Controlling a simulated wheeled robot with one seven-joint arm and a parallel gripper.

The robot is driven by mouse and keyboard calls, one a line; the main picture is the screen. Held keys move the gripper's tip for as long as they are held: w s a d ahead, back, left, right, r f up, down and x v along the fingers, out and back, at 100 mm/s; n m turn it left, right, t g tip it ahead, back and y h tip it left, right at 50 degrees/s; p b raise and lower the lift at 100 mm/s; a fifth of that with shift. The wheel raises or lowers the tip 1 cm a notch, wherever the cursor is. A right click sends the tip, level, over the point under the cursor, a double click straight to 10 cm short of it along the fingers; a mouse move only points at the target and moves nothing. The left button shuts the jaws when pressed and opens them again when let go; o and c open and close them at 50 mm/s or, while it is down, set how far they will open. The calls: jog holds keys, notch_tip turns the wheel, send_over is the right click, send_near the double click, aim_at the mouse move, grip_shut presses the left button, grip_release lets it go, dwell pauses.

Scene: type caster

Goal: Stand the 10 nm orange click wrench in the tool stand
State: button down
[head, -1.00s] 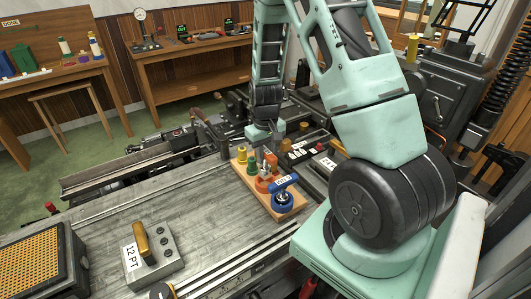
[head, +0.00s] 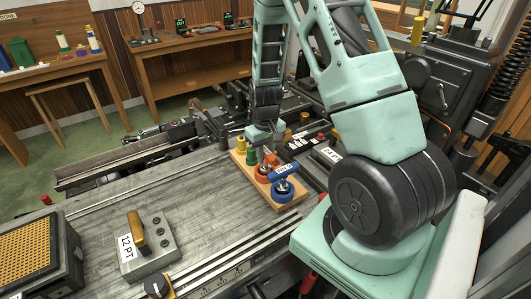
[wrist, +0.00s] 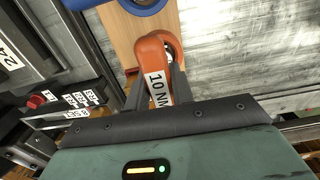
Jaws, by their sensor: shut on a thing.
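The orange click wrench (wrist: 152,50) carries a "10 NM" label in the wrist view. My gripper (wrist: 157,80) is shut on it, one finger on each side of the labelled body. In the head view the orange wrench (head: 262,173) is at the wooden board (head: 292,205), beside the blue wrench (head: 283,178). My gripper (head: 263,148) is low over the board there and partly hides the wrench. I cannot tell whether the wrench still touches the board.
Yellow (head: 241,144) and green (head: 251,153) tools stand on the board's far end. A grey "12 PT" block (head: 150,253) with a yellow handle and several dark holes is at front left. A "24 PT" block (head: 322,160) lies right of the board. The metal table between is clear.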

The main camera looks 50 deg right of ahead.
jog(key=shift+f, duration=0.3)
dwell(0.6)
jog(key=c, duration=1.1)
grip_release()
notch_tip(320, 180, up, 17)
jog(key=b, duration=0.3)
jog(key=shift+r, duration=0.2)
